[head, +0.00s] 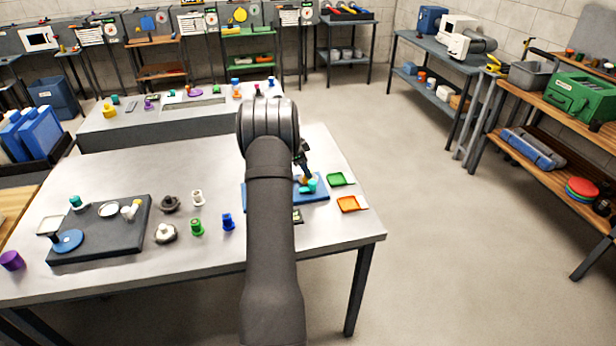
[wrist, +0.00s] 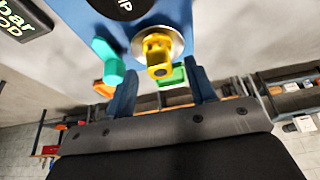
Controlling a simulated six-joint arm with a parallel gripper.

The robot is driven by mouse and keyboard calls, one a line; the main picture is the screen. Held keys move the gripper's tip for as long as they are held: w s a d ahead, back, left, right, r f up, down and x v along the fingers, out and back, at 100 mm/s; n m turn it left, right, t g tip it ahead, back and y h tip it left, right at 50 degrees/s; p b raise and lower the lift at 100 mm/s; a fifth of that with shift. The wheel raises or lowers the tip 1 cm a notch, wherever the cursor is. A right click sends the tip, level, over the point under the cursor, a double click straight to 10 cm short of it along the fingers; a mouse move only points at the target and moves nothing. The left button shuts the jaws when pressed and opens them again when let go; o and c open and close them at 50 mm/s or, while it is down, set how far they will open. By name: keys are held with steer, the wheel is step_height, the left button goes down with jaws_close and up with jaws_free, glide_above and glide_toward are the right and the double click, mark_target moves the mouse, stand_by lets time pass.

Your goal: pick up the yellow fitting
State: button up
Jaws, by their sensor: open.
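The yellow fitting (wrist: 158,52) stands on a round metal seat (wrist: 172,36) on a blue board (wrist: 92,22) in the wrist view. A small bit of it shows in the head view (head: 304,181), mostly hidden by my arm. My gripper (wrist: 163,76) is open, its two blue fingers apart on the left and right of the fitting's near end. I cannot tell whether either finger touches it. In the head view my gripper (head: 304,168) is low over the blue board (head: 318,194).
A teal piece (wrist: 108,60) stands close to the left finger. A green tray (head: 340,179) and an orange tray (head: 351,203) lie right of the board. A dark board (head: 100,235) with several parts, a green piece (head: 197,227) and a blue piece (head: 228,221) are at left.

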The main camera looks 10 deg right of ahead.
steer(key=shift+d+f, duration=0.25)
steer(key=shift+f, duration=0.4)
jaws_close()
steer(key=shift+r, duration=0.1)
